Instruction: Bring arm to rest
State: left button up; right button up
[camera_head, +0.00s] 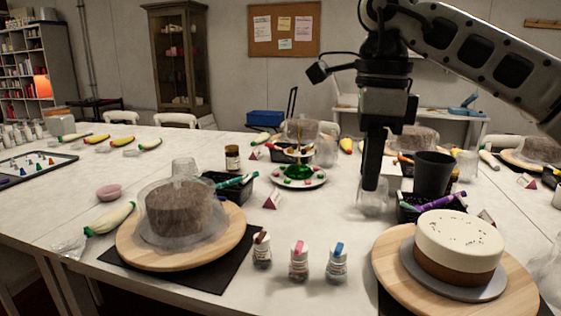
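My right gripper (371,185) hangs straight down over the table from my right arm, which comes in from the upper right. I see its fingers edge-on, so I cannot tell whether they are open or shut. A clear cup (374,204) shows just below and behind the fingertips; I cannot tell if they touch. My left gripper is not in view. A white-and-brown cake (459,247) sits uncovered on the right wooden turntable (397,284). A brown cake (181,208) under a clear cover sits on the left wooden turntable (133,251).
Several small jars (299,262) stand between the turntables. A black container (433,174) and a black tray of pens (409,211) are close to the right of my gripper. A plate with a green stand (298,177) is behind. The table's middle is partly clear.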

jog(key=s+a+f+n+g+y, duration=0.1)
jog(key=s+a+f+g+y, duration=0.15)
jog(key=a+f+y, duration=0.35)
jog(key=s+a+f+g+y, duration=0.2)
jog(key=a+f+g, duration=0.15)
jog(key=a, duration=0.55)
jog(key=s+a+r+m+y+p, duration=0.1)
jog(key=s+a+m+y, duration=0.1)
jog(key=a+m+y, duration=0.3)
jog(key=s+a+r+m+y, duration=0.1)
jog(key=s+m+y, duration=0.15)
jog(key=y, duration=0.45)
jog(key=w+d+f+m+t+h, duration=0.25)
jog(key=d+f+m+t, duration=0.2)
jog(key=m+t, duration=0.5)
jog(key=w+d+f+m+t+h+p, duration=0.15)
jog(key=d+f+m+t+h, duration=0.45)
jog(key=m, duration=0.7)
jog(key=w+d+f+m+t+h, duration=0.1)
jog(key=w+d+f+m+t, duration=0.25)
jog(key=m+t, duration=0.65)
jog(key=s+d+f+m+g+h, duration=0.3)
jog(key=s+d+f+m+g, duration=0.1)
jog(key=s+f, duration=0.3)
jog(key=s+d+f+m+g+h, duration=0.4)
jog(key=s+f+m, duration=0.2)
jog(key=f, duration=0.6)
jog(key=shift+s+d+g, duration=0.35)
jog(key=shift+s, duration=0.45)
